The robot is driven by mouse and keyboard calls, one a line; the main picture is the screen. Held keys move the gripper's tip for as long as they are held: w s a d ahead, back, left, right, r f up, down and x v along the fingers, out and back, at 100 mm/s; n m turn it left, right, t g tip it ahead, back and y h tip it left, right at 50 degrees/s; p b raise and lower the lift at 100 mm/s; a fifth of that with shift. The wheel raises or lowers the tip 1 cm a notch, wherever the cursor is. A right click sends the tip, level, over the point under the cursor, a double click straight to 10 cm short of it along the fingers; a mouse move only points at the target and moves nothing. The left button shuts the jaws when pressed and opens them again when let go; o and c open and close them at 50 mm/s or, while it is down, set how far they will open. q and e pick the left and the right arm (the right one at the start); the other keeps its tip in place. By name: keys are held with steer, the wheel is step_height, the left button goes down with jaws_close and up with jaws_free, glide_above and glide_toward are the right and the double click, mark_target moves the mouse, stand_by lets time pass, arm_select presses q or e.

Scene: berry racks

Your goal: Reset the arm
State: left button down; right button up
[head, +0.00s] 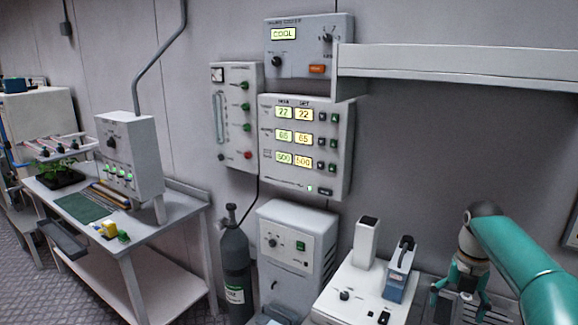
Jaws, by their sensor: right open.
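My right arm (515,255) is teal and comes in from the right edge. Its gripper (460,296) hangs downward at the lower right with its teal fingers spread and nothing seen between them. It is to the right of a blue-and-white handheld device (400,272) and apart from it in the picture. What lies just under the fingers is partly hidden, with a grey slotted surface showing behind them. My left gripper is not in view.
A white bench unit (345,295) with a knob stands left of the gripper. A wall shelf (455,60) juts out above. Control panels (305,145) hang on the wall. A grey gas cylinder (235,265) and a table (175,215) stand further left.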

steer(key=s+a+f+m+g+y, duration=0.1)
steer(key=s+a+f+g, duration=0.1)
steer(key=s+a+f, duration=0.5)
steer(key=s+a+f+m+g+y, duration=0.1)
steer(key=s+a+f+m, duration=0.15)
steer(key=f, duration=0.75)
steer(key=s+a+f+m+g+y, duration=0.1)
steer(key=s+a+f+g, duration=0.1)
steer(key=s+a+f, duration=0.5)
steer(key=s+a+f+m+t, duration=0.2)
steer(key=s+a+f+m, duration=0.1)
steer(key=m, duration=1)
steer(key=s+a+f+m+t+y, duration=0.1)
steer(key=s+a+f+m+t, duration=0.2)
steer(key=m, duration=1.1)
steer(key=s+a+f, duration=0.1)
steer(key=s+f, duration=0.2)
steer(key=s, duration=0.2)
steer(key=shift+s+a+f+t, duration=0.3)
